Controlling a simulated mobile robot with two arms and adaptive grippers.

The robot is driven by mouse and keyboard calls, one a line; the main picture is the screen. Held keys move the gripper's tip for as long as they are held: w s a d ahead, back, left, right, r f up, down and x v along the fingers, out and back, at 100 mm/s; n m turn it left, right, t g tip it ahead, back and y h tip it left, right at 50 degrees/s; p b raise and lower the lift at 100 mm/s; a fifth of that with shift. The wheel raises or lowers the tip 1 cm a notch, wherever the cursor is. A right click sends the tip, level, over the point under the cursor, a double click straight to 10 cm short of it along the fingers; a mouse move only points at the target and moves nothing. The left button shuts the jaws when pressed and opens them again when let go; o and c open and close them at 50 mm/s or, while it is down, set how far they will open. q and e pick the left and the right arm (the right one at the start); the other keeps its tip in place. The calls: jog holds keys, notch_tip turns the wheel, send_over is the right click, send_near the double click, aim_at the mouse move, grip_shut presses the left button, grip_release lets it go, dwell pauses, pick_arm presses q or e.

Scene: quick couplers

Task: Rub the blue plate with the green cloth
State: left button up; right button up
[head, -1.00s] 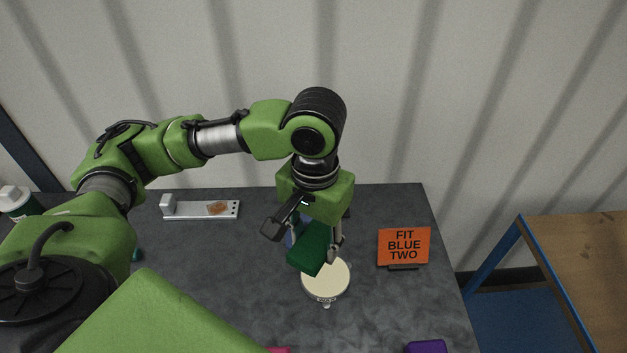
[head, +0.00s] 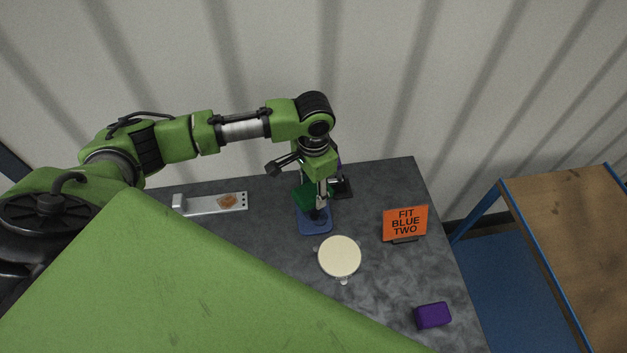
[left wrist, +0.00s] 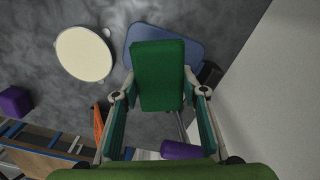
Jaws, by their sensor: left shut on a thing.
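The green cloth (head: 303,197) is a thick, dark green pad. My left gripper (head: 321,197) is shut on it, and in the left wrist view the cloth (left wrist: 158,72) sits between the two fingers. The blue plate (head: 314,226) lies flat on the dark table just below the gripper. I cannot tell whether cloth and plate touch. My right gripper is not in view.
A round cream-topped object (head: 340,257) stands close in front of the plate. An orange sign (head: 405,223) is to the right, a purple block (head: 433,315) nearer the front. A grey tray (head: 205,206) lies left. A dark stand (head: 342,187) is behind the plate.

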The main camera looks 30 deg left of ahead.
aim_at(314, 211)
pick_arm(q)
jog(key=shift+d, duration=0.1)
jog(key=shift+r+p, duration=0.15)
jog(key=shift+p, duration=0.45)
jog(key=shift+f+b, duration=1.05)
jog(key=shift+f, duration=1.85)
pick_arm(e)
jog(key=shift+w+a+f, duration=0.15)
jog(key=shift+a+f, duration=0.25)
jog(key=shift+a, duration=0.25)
pick_arm(q)
jog(key=shift+f, duration=0.75)
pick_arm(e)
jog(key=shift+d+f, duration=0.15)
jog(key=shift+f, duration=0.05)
pick_arm(q)
jog(key=shift+s, duration=0.1)
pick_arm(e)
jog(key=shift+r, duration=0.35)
